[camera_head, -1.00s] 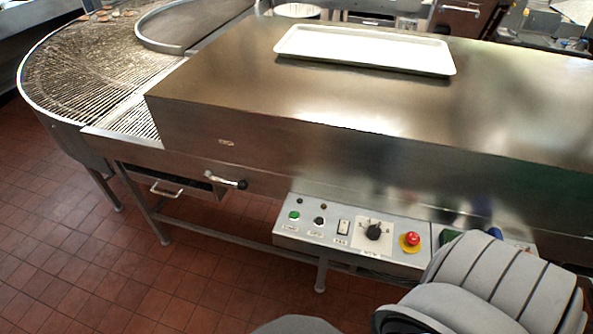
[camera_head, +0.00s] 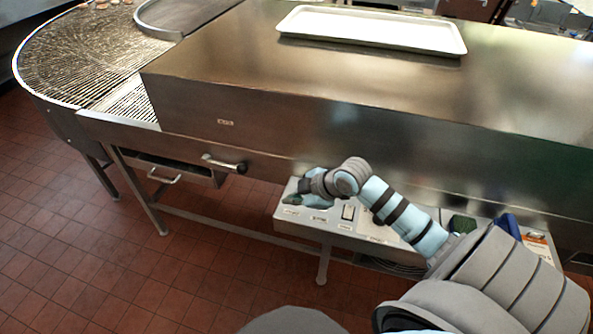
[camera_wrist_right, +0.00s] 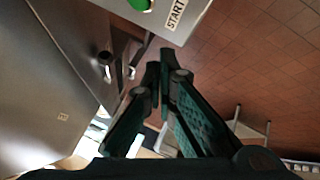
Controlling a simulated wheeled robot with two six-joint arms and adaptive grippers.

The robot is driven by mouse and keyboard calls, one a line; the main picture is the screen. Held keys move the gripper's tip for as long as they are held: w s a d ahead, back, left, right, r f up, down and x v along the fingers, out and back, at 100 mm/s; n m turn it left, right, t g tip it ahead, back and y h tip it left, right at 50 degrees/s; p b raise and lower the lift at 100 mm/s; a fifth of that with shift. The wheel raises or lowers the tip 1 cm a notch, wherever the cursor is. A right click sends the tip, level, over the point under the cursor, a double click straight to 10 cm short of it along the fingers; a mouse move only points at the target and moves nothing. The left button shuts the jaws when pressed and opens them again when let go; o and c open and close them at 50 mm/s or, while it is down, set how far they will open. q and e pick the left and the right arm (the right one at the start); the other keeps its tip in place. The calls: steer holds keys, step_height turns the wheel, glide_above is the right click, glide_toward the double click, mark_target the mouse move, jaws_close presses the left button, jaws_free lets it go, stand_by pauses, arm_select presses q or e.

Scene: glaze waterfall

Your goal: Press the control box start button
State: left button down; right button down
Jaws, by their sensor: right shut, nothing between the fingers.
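The control box (camera_head: 327,226) is a light grey panel under the front of the long steel machine. The green start button (camera_wrist_right: 138,4) shows at the top edge of the right wrist view, beside its START label (camera_wrist_right: 175,14). In the head view my right gripper covers the box's left end and hides that button. My right gripper (camera_head: 292,199) is shut and empty over that end. Its closed fingertips (camera_wrist_right: 163,68) appear below the button in the wrist picture; I cannot tell whether they touch the box. My left gripper is not in view.
My right forearm hides the dial and red stop button. A white rocker switch (camera_head: 348,212) is visible beside my gripper. A white tray (camera_head: 375,30) lies on the steel hood. Blue and green items (camera_head: 507,226) lie at the right.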

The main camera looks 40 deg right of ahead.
steer(key=w+d+r+n+t, duration=0.1)
steer(key=w+d+r, duration=0.2)
steer(key=w+r, duration=0.1)
steer(key=shift+d+r, duration=0.4)
steer(key=shift+r, duration=0.2)
steer(key=shift+w, duration=0.1)
step_height(320, 180, down, 8)
steer(key=b, duration=0.7)
steer(key=shift+r, duration=0.15)
steer(key=shift+f+b, duration=0.6)
steer(key=shift+f, duration=0.05)
steer(key=shift+f, duration=0.1)
steer(key=shift+f, duration=0.3)
